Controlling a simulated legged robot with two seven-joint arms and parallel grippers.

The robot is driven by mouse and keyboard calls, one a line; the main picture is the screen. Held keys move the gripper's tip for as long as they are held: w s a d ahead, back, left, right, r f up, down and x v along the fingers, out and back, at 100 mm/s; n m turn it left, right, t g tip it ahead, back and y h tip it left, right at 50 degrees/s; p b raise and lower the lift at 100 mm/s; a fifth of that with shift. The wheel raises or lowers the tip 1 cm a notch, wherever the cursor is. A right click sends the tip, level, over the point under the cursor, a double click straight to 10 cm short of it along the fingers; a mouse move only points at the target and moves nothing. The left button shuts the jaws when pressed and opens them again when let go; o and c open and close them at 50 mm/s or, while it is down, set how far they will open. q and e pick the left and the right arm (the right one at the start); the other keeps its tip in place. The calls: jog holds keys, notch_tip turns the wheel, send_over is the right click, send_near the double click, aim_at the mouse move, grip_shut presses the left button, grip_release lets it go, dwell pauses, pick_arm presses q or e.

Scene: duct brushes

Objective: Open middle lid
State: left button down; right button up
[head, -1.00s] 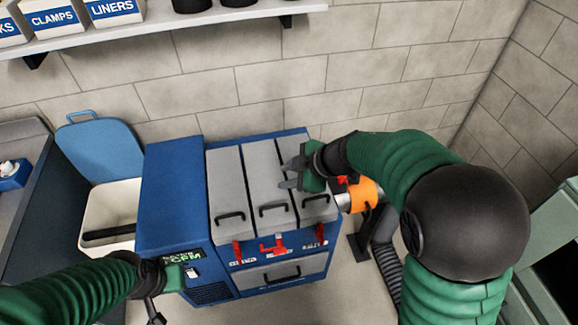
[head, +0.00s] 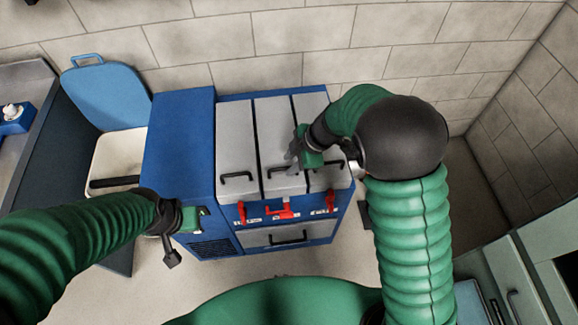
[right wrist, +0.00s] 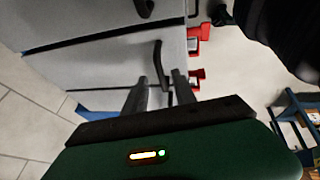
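A blue machine (head: 180,150) has three grey lids side by side, each with a black handle. The middle lid (head: 272,130) is shut, and its handle (head: 280,171) is partly hidden by my right gripper (head: 290,165). In the right wrist view the two fingers of the gripper (right wrist: 160,90) are apart, with a black handle (right wrist: 159,62) just beyond them. I see no hold on it. The red latch (head: 283,209) below the middle lid looks set differently from the upright latches either side. My left gripper (head: 172,248) hangs at the machine's front left; its fingers are unclear.
The left lid (head: 234,135) and right lid (head: 312,110) are shut. A drawer (head: 288,236) is below the latches. A pale bin (head: 115,155) with a raised blue lid (head: 105,98) stands left, and a tiled wall (head: 240,40) is behind.

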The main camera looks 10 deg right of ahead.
jog(key=shift+a+f, duration=0.55)
jog(key=shift+f, duration=0.1)
jog(key=shift+w+a+f, duration=0.1)
jog(key=shift+a, duration=0.3)
jog(key=shift+c, duration=0.2)
jog(key=shift+d, duration=0.35)
grip_shut()
jog(key=shift+a, duration=0.1)
